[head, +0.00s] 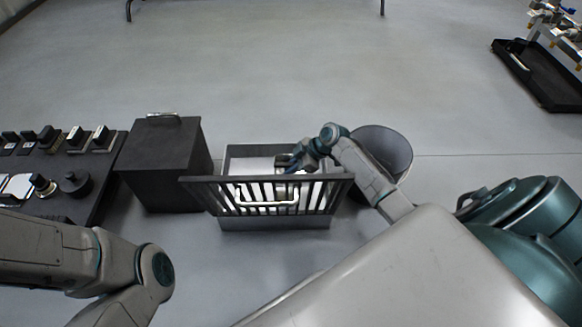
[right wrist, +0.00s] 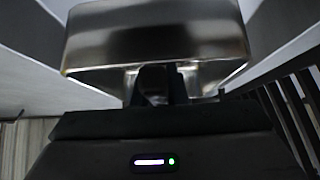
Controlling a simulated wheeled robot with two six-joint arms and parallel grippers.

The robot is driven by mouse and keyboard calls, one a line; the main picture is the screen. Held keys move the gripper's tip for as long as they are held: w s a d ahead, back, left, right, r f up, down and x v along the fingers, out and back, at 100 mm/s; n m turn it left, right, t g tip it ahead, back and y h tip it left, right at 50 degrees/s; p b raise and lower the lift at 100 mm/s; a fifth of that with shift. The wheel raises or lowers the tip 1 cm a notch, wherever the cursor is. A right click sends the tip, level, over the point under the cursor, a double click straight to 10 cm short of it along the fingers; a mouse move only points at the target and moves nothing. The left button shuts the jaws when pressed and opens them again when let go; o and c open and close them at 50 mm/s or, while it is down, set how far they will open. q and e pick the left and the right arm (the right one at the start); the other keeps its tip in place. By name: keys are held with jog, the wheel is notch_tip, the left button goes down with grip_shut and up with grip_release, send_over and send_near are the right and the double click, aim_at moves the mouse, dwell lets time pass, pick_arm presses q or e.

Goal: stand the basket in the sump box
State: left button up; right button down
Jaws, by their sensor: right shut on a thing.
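The sump box (head: 228,158) is an open grey box on the floor in the middle of the head view. A dark slatted grate (head: 190,182) with a pale handle stands tilted at its near side. My right gripper (head: 289,163) reaches over the box behind the grate. It is shut on a shiny metal piece, which I take for the basket (right wrist: 160,45); in the right wrist view it looks upright. The grate and gripper hide most of it in the head view. I cannot tell whether it touches the box floor. My left gripper is out of view.
A black box with a handle (head: 160,165) stands left of the sump box. A grey round bin (head: 385,150) stands close on the right. A black panel with knobs (head: 75,175) lies far left. A black tray (head: 540,78) is at the upper right.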

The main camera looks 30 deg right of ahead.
notch_tip(320, 180, down, 4)
jog(key=b, duration=0.2)
jog(key=shift+b, duration=0.35)
jog(key=shift+f+b, duration=0.6)
jog(key=shift+f, duration=0.2)
jog(key=shift+f, duration=0.55)
dwell(0.6)
jog(key=shift+f+b, duration=0.25)
jog(key=shift+b, duration=0.1)
jog(key=c, duration=0.9)
grip_release()
